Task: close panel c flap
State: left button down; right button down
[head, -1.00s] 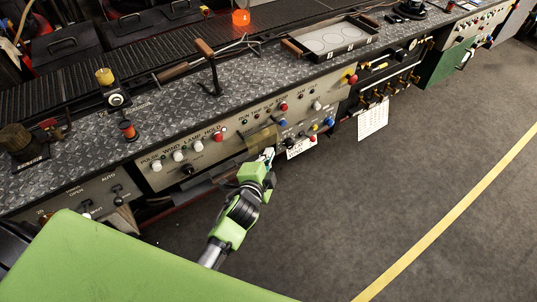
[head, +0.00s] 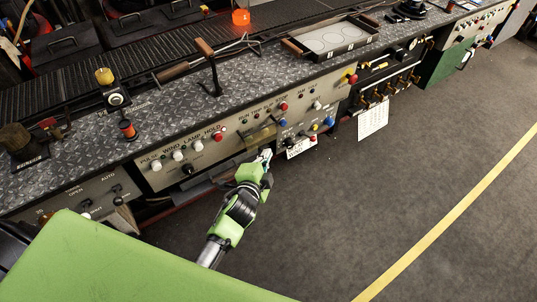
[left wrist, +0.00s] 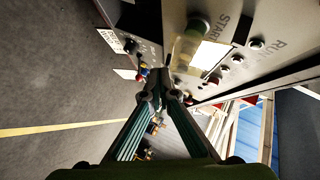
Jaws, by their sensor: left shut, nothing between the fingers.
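The panel c flap looks like a small yellowish see-through cover (head: 261,134) on the grey control panel (head: 225,142) in the middle of the head view. In the left wrist view a see-through cover (left wrist: 187,47) stands by a green button near the lettering "START". I cannot tell how far the flap stands open. My left gripper (head: 266,155) is just below the flap, close to the panel face. It also shows in the left wrist view (left wrist: 165,82), with its fingertips together and nothing between them. Contact with the flap cannot be made out. My right gripper is not in view.
White, red and blue knobs line the panel around the flap. A treadplate counter (head: 165,112) with a tall lever (head: 211,70) lies above. The grey floor (head: 350,210) in front is clear.

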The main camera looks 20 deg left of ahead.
pick_arm(q)
jog(key=shift+w+a+f, duration=0.4)
jog(key=shift+a+f, duration=0.1)
jog(key=shift+f, duration=0.05)
jog(key=shift+r, duration=0.1)
dwell(0.4)
